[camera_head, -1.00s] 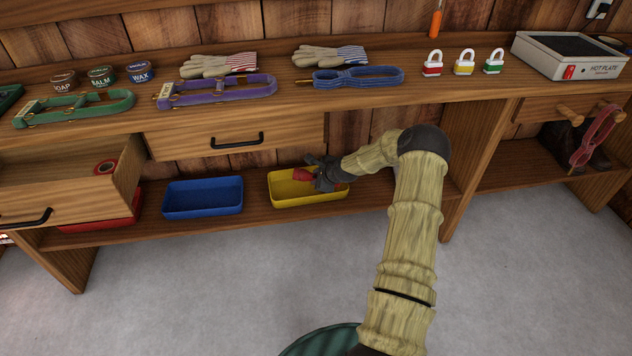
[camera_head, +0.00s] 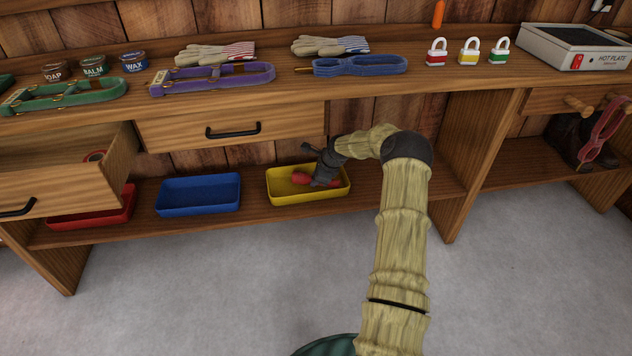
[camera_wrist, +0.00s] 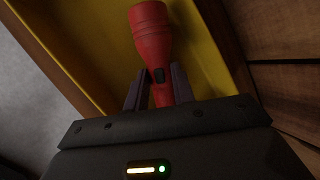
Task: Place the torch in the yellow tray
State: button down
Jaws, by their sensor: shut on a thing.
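The torch is red. In the wrist view the torch (camera_wrist: 151,35) lies between my gripper's two dark fingers (camera_wrist: 158,92), which are shut on its narrower handle. Its wide head points away from my gripper, over the yellow tray (camera_wrist: 208,62). In the head view the torch (camera_head: 301,178) shows inside the outline of the yellow tray (camera_head: 290,199), on the lower shelf. My gripper (camera_head: 318,180) reaches into the tray from above and covers part of the torch. I cannot tell whether the torch touches the tray floor.
A blue tray (camera_head: 198,196) and a red tray (camera_head: 95,212) stand left on the same shelf. An open drawer (camera_head: 60,190) juts out above the red tray. A closed drawer (camera_head: 232,128) and the worktop edge overhang the shelf. A wooden upright (camera_head: 478,165) stands to the right.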

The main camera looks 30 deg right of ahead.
jog(key=c, duration=1.2)
grip_release()
jog(key=shift+o, duration=0.2)
jog(key=p+v, duration=0.4)
jog(key=v, duration=0.3)
jog(key=shift+s+r, duration=0.15)
jog(key=shift+r, duration=0.05)
